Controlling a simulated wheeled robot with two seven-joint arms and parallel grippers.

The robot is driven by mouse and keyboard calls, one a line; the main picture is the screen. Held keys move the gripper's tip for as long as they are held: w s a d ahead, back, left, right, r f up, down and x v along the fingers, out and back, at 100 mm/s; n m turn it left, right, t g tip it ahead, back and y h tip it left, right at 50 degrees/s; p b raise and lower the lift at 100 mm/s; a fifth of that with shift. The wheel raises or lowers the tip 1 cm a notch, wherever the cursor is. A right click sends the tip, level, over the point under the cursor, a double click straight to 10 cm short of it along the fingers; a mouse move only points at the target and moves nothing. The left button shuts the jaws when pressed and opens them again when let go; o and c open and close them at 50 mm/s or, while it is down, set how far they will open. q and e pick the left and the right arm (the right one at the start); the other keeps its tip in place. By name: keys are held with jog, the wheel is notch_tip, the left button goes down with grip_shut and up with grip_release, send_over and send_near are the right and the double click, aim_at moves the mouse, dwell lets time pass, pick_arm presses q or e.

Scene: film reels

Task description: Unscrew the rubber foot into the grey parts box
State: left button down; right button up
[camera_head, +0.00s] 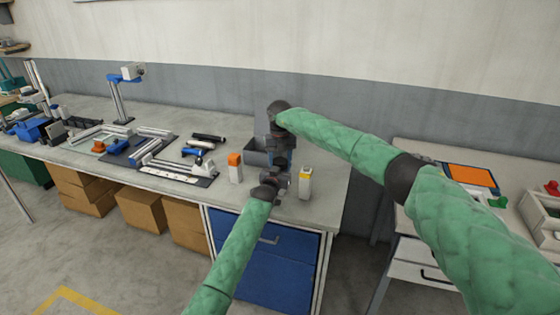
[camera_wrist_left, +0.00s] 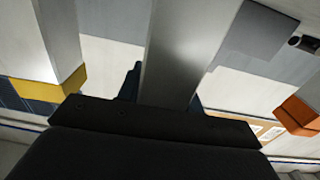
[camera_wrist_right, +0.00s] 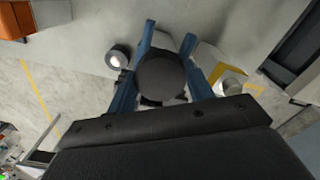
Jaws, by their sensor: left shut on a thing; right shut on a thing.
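My right gripper (camera_head: 281,158) comes down from above at the right part of the bench. In the right wrist view its blue fingers are closed on a round black rubber foot (camera_wrist_right: 160,76). My left gripper (camera_head: 279,180) comes in from the front, just below the right one. In the left wrist view its blue fingers are shut on a pale grey metal post (camera_wrist_left: 180,55). How foot and post meet is hidden by the grippers. The grey parts box (camera_head: 256,157) stands on the bench, just left of and partly behind my right gripper; its inside is hardly visible.
Tools and metal profiles crowd the bench to the left. A second table (camera_head: 410,240) with trays stands at right.

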jog(key=o, duration=1.1)
jog(key=shift+c, duration=0.2)
jog(key=shift+r, duration=0.15)
